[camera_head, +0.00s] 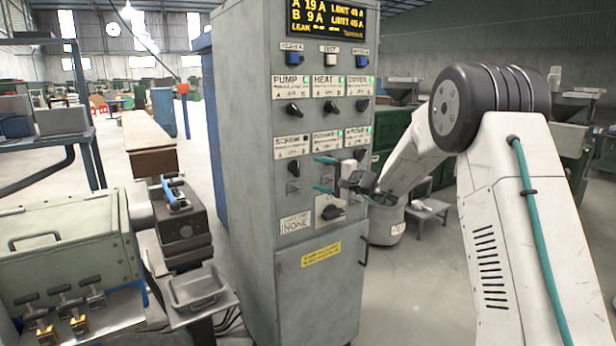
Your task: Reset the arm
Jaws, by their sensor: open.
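My arm (510,200) comes in from the right and bends at a large dark joint. Its forearm slopes down to the left toward the grey control cabinet (265,200). My gripper (324,174) is open, with its two teal-tipped fingers in front of the cabinet's lower switch row. No object shows between the fingers. I cannot tell whether a fingertip touches a switch. The gripper partly hides the switches and labels behind it. A black rotary knob (332,212) sits just below it.
A green-grey machine (70,250) with a metal tray (198,290) and several small clamps stands at the left. A bucket (387,225) and a low stool (428,214) stand behind my forearm. Open floor (405,290) lies between the cabinet and my arm.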

